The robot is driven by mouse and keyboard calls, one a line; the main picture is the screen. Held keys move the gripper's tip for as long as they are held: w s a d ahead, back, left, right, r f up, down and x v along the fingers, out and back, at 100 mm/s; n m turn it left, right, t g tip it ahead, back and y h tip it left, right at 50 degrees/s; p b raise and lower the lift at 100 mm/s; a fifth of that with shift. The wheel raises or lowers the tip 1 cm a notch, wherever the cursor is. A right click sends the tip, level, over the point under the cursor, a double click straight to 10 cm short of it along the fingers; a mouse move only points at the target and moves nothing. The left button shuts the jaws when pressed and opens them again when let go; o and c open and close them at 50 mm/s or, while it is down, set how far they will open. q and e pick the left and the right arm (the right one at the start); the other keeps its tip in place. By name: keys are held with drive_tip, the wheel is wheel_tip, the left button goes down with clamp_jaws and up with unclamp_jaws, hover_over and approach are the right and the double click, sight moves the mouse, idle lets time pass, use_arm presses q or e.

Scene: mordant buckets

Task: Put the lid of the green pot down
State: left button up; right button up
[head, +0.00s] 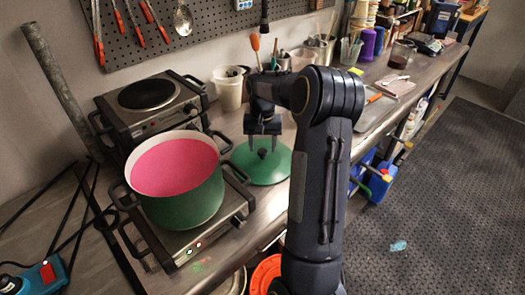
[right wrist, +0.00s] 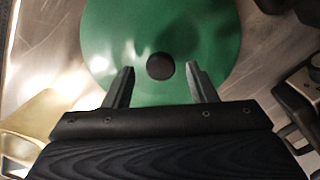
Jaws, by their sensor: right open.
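The green pot (head: 188,205) stands on the front hot plate and is uncovered, with pink liquid (head: 175,166) inside. Its green lid (head: 272,170) lies flat on the metal worktop just right of the pot, with its black knob up. In the right wrist view the lid (right wrist: 200,30) fills the upper middle, and its knob (right wrist: 160,66) sits between and slightly beyond my fingertips. My right gripper (head: 263,146) is open above the lid, fingers pointing down on either side of the knob. It also shows in the right wrist view (right wrist: 161,80). My left gripper is not in view.
A second hot plate (head: 150,95) stands behind the pot. A white cup (head: 229,90) and containers of tools line the back of the worktop. A tray (head: 375,115) lies farther right. A blue device (head: 40,277) is at lower left.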

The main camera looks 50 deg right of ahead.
sight(263, 151)
wheel_tip(263, 151, up, 9)
drive_tip(key=shift+r, duration=0.2)
idle(0.6)
